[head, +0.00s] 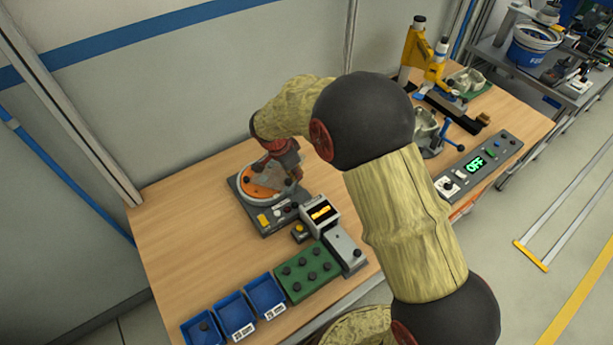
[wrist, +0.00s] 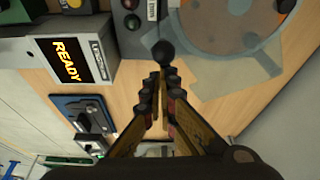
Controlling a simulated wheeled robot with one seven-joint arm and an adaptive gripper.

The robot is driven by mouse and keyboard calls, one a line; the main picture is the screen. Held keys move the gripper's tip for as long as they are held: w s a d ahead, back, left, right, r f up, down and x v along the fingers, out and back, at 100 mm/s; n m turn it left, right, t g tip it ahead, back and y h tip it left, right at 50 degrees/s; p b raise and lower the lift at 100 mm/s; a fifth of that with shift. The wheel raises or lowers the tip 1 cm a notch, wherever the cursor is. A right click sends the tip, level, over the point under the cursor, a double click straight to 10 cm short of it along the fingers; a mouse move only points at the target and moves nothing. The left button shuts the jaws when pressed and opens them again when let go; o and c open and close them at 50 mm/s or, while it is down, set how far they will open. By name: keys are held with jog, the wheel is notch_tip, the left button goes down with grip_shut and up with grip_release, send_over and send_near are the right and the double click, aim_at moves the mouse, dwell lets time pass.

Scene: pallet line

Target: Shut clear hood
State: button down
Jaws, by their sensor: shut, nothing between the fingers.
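The clear hood (wrist: 248,72) is a see-through panel over the round plate of a grey machine (head: 262,222). The plate is orange in the head view (head: 258,190). A black ball knob (wrist: 163,52) shows just past my fingertips in the wrist view; I cannot tell for sure whether it belongs to the hood. My gripper (wrist: 161,80) is shut and empty, its tips close to the knob; I cannot tell if they touch. In the head view my gripper (head: 285,175) is over the machine and hides part of the hood, so its angle is unclear.
A box with a lit display (head: 320,212) reads READY in the wrist view. A green block with knobs (head: 307,270) and blue bins (head: 236,315) stand at the front. Bare wood lies left.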

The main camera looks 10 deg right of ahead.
jog(key=shift+w+a+m+g+b, duration=0.1)
jog(key=shift+a+m+g+b, duration=0.3)
jog(key=shift+a+m, duration=1.2)
jog(key=shift+a+m+g+b, duration=0.25)
jog(key=shift+a+m+b, duration=0.25)
jog(key=shift+a, duration=2.15)
jog(key=shift+w+a+m+g+b, duration=0.1)
jog(key=shift+a+m+g+b, duration=0.25)
jog(key=shift+a+m, duration=1.3)
jog(key=shift+a+n, duration=0.55)
